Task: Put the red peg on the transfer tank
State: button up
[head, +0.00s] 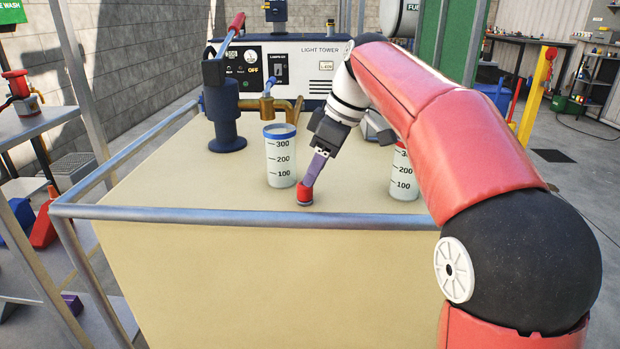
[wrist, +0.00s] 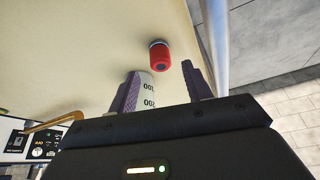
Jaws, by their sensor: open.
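The red peg (head: 304,194) is on the tan top of the transfer tank (head: 200,190), near the front rail. In the wrist view my gripper (wrist: 161,72) is open, and the peg shows just beyond the gap between the fingertips. I cannot tell whether a finger touches it.
A blue-rimmed measuring beaker (head: 280,158) stands just left of my gripper. A red-rimmed beaker (head: 403,178) is to the right, partly behind my arm. A dark blue hand pump (head: 224,115) stands further left. A metal rail (head: 240,216) edges the tank top.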

jog(key=w+p+v, duration=0.1)
jog(key=v, duration=0.6)
jog(key=s+d+m, duration=0.1)
jog(key=s, duration=0.1)
jog(key=s+d+f+m+t, duration=0.1)
jog(key=s+m, duration=0.1)
jog(key=s, duration=0.1)
jog(key=s+d+f+m+h, duration=0.1)
jog(key=s+d, duration=0.1)
jog(key=s, duration=0.1)
jog(key=shift+f+m, duration=0.15)
jog(key=shift+m, duration=0.25)
jog(key=s+d+f+m+t+h, duration=0.1)
jog(key=s+d+f+m, duration=0.3)
jog(key=s+f, duration=0.5)
jog(key=s+d+f+m+t+h, duration=0.2)
jog(key=s+f+m, duration=0.3)
jog(key=s+f, duration=0.4)
jog(key=shift+d+m, duration=0.4)
jog(key=shift+d, duration=0.5)
